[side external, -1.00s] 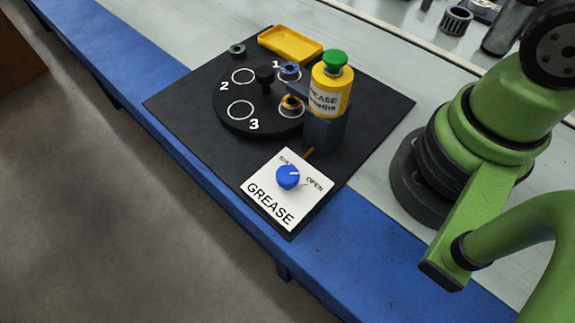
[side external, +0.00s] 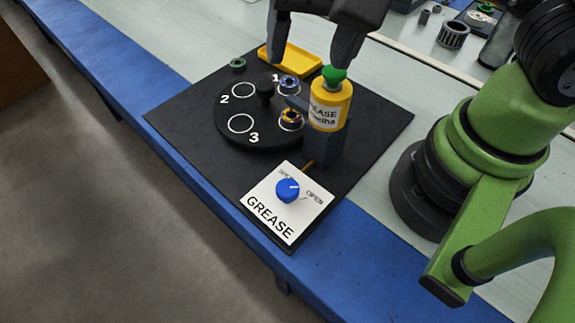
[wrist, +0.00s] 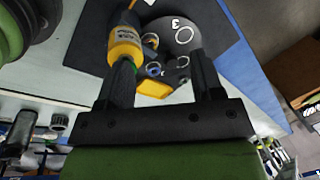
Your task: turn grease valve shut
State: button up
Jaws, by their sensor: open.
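The grease valve is a blue knob (side external: 288,190) on a white plate (side external: 270,224) marked GREASE, with SHUT and OPEN labels. Its white pointer mark seems to lie between the two labels. The yellow grease canister (side external: 331,104) with a green top (side external: 334,74) stands on a dark post behind the plate; the canister also shows in the wrist view (wrist: 124,46). My gripper (side external: 307,62) is open and empty, above and behind the canister, well away from the knob. One finger is at or just behind the green top; I cannot tell whether they touch. The wrist view shows both fingers (wrist: 163,68) apart.
A black turntable (side external: 240,140) with numbered rings and a centre knob sits left of the canister. A yellow tray (side external: 291,60) lies behind it, and a green ring (side external: 238,64) beside it. The space above the valve plate is clear.

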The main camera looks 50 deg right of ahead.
jog(key=m+g+h, duration=0.1)
jog(key=g+h, duration=0.1)
send_near(287, 188)
jog(key=f, duration=0.9)
jog(key=shift+s+d+f, duration=0.1)
jog(key=shift+s+d, duration=0.05)
jog(key=shift+d, duration=0.05)
jog(key=c, duration=0.9)
